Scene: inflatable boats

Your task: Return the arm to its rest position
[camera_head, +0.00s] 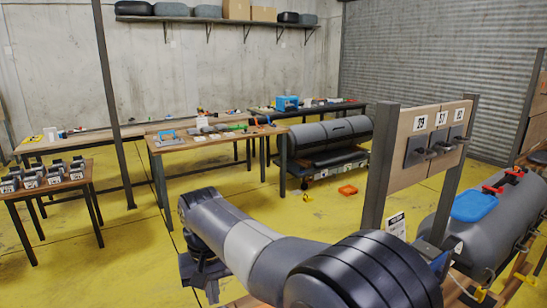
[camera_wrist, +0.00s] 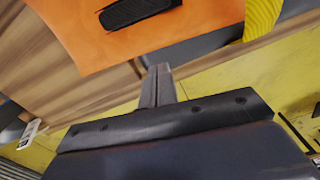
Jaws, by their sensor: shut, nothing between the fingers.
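My gripper (camera_wrist: 158,85) shows in the wrist view with its two dark fingers together and nothing between them. Its fingertips point toward an orange sheet (camera_wrist: 205,25) with a black ribbed pad (camera_wrist: 135,10) on it. I cannot tell whether the fingertips touch anything. In the head view my grey and black arm reaches from the lower right toward the lower middle; its gripper cannot be made out there.
A post-mounted board (camera_head: 408,150) with numbered tags and a grey inflatable tube (camera_head: 450,235) stand close on the right. A workbench (camera_head: 215,145) with tools stands beyond the arm. A small table (camera_head: 50,185) is at left. Yellow floor (camera_head: 110,265) lies open at lower left.

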